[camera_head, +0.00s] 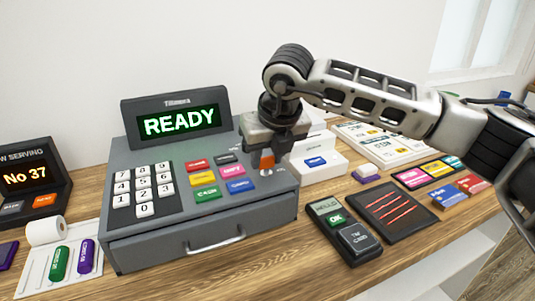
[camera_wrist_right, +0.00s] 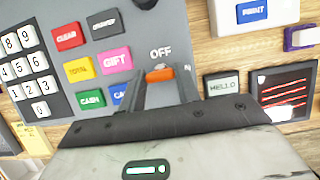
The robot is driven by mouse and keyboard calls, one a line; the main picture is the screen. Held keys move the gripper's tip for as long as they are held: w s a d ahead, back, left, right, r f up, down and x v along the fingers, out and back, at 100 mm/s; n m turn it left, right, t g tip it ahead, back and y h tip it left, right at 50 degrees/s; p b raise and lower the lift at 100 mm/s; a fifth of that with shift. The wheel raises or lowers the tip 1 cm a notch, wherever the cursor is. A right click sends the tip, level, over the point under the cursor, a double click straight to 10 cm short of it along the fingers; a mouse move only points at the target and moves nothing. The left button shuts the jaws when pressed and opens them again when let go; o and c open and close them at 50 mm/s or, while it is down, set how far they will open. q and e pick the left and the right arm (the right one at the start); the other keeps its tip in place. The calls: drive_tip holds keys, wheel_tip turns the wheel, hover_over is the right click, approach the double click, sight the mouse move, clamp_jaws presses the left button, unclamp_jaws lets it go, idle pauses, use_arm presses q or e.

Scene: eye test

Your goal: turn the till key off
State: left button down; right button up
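The grey till (camera_head: 190,215) stands on the wooden counter, and its screen (camera_head: 181,122) reads READY in green. The orange till key (camera_head: 267,161) is at the right of its sloping key panel. In the right wrist view the key (camera_wrist_right: 160,74) shows between my fingertips, its orange grip lying crosswise below the word OFF (camera_wrist_right: 160,52). My right gripper (camera_head: 266,150) points down at the key from above. Its fingers (camera_wrist_right: 162,84) are apart, one on each side of the key; I cannot tell whether they touch it. My left gripper is not in view.
A card terminal (camera_head: 343,232) and a dark pad with red lines (camera_head: 395,211) lie right of the till. A white printer (camera_head: 318,163) stands behind. A number display (camera_head: 28,180) and a paper roll (camera_head: 46,231) are at left.

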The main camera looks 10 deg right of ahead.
use_arm(q)
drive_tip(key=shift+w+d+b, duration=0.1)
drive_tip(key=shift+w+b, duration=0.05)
drive_tip(key=shift+b, duration=0.15)
use_arm(e)
drive_tip(key=shift+n, duration=0.3)
drive_tip(key=shift+d+n+y+b, duration=0.1)
drive_tip(key=shift+n+y+b, duration=0.5)
drive_tip(key=shift+n, duration=0.4)
drive_tip(key=n+g+y+b, duration=0.1)
drive_tip(key=n, duration=0.3)
drive_tip(key=shift+w+d+r, duration=0.1)
drive_tip(key=shift+w, duration=0.05)
drive_tip(key=n+g, duration=0.1)
drive_tip(key=n, duration=0.2)
drive_tip(key=n+g+y+p, duration=0.1)
drive_tip(key=n, duration=0.2)
drive_tip(key=shift+w+r, duration=0.1)
drive_tip(key=shift+w+n+g+y+p, duration=0.1)
drive_tip(key=shift+n+g+y+p, duration=0.2)
drive_tip(key=shift+n+g+p, duration=0.65)
drive_tip(key=shift+n, duration=1.75)
use_arm(q)
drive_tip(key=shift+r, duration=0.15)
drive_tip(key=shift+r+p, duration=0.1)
drive_tip(key=shift+p, duration=0.2)
use_arm(e)
drive_tip(key=shift+n+g, duration=0.25)
drive_tip(key=shift+n, duration=0.05)
